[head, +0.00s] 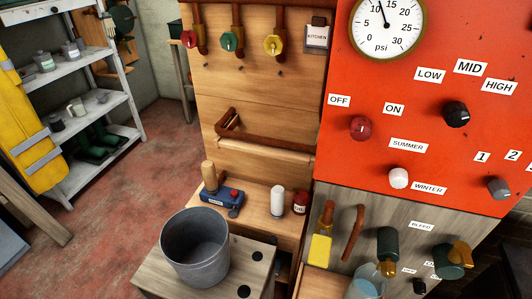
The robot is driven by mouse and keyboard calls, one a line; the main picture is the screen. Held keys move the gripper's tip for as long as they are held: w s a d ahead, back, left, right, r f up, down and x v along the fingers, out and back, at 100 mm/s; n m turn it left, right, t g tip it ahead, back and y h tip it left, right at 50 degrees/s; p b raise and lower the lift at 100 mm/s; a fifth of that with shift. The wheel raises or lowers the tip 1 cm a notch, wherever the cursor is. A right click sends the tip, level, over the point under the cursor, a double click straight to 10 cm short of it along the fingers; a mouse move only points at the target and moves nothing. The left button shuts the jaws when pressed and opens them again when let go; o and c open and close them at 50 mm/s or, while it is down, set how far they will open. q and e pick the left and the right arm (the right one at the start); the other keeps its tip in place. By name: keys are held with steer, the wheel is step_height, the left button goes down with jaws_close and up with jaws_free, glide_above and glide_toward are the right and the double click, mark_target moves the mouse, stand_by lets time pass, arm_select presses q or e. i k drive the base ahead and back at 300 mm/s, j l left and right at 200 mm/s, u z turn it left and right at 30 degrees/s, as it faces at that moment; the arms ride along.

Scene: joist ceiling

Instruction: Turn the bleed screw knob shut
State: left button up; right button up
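A white BLEED label (421,226) is on the grey wood panel (340,195) at the lower right. Below it to the right is a dark green fitting with a brass part (461,252). Below it to the left is a dark green fitting with a brass lower end (388,249), above a clear glass vessel (366,290). A small black knob (419,286) sits lower, beside small labels too small to read surely. I cannot tell which part is the bleed screw knob, nor its setting. Neither of my grippers shows in the head view.
A red panel (430,90) with a gauge (387,22) and several knobs is above. A grey bucket (195,250) stands on a wooden top at the lower middle. A shelf unit (85,100) stands at the left. The red floor between is mostly clear.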

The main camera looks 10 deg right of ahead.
mark_target(388, 268)
steer(key=k+j+z, duration=0.1)
steer(key=j+z, duration=0.25)
steer(key=z, duration=0.15)
steer(key=k+j+z, duration=0.15)
steer(key=j+z, duration=0.3)
steer(key=l, duration=0.1)
